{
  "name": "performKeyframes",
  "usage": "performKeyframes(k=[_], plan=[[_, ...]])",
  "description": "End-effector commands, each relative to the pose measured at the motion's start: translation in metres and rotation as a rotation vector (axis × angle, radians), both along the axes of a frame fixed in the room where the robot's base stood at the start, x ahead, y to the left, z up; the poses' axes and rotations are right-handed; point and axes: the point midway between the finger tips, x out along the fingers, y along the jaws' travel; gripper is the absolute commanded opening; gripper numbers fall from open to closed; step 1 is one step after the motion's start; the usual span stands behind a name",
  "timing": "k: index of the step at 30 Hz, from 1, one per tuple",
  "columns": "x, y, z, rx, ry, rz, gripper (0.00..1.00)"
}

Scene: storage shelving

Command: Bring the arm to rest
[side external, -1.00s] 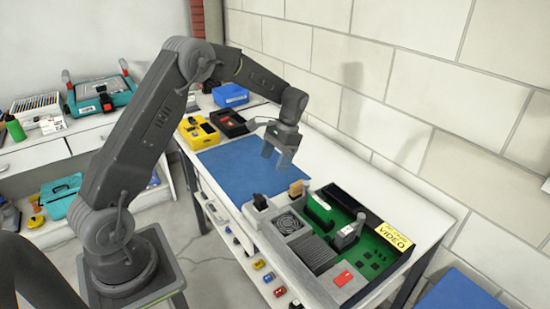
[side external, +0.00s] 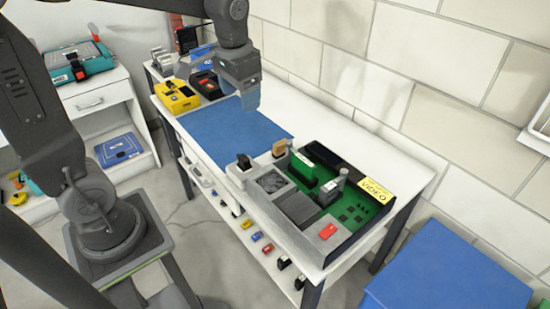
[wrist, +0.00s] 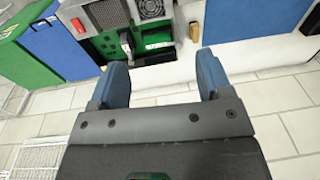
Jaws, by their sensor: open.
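My gripper (side external: 248,100) is open and empty in the side external view. It hangs in the air in front of the far part of the blue mat (side external: 228,133) on the workbench. In the wrist view its two blue fingers stand wide apart with nothing between them (wrist: 160,75). I cannot tell its exact height above the mat.
A tray of parts (side external: 345,215) with a green board stands at the bench's near end. A yellow box (side external: 176,97) and a dark box (side external: 207,86) sit at its far end. The block wall (side external: 400,90) runs along one side. A large blue box (side external: 450,280) stands lower right.

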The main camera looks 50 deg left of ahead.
Motion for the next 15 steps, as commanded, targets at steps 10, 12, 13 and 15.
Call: performKeyframes(k=[10, 12, 13, 15], plan=[[-0.097, -0.044, 0.022, -0.033, -0.301, -0.014, 0.72], [-0.11, -0.048, 0.02, -0.042, -0.343, -0.014, 0.72], [-0.114, -0.05, 0.019, -0.046, -0.357, -0.014, 0.72], [-0.122, -0.052, 0.017, -0.053, -0.382, -0.015, 0.72]])
